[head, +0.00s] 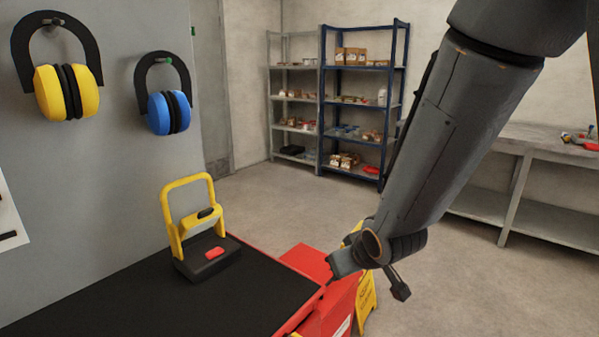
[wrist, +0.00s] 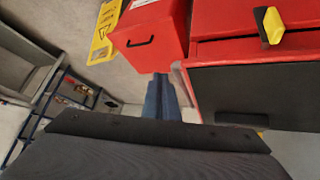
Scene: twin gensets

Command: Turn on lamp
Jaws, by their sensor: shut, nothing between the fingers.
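The lamp is most likely the work light with a yellow frame handle (head: 188,205) and a black base (head: 208,262). It stands upright on the black bench top (head: 150,305) in the head view. A red button (head: 215,253) sits on top of its base. I cannot tell whether it is lit. My gripper (head: 334,278) is shut and empty, to the right of the lamp and apart from it, by the right end of the bench. In the wrist view its fingers (wrist: 161,92) are together and touch no lamp.
Yellow earmuffs (head: 68,92) and blue earmuffs (head: 169,112) hang on the grey wall panel. A red box (head: 305,262) and a yellow floor sign (head: 366,295) stand near my gripper. Shelves (head: 358,100) and a workbench (head: 550,150) stand farther back. Floor between is clear.

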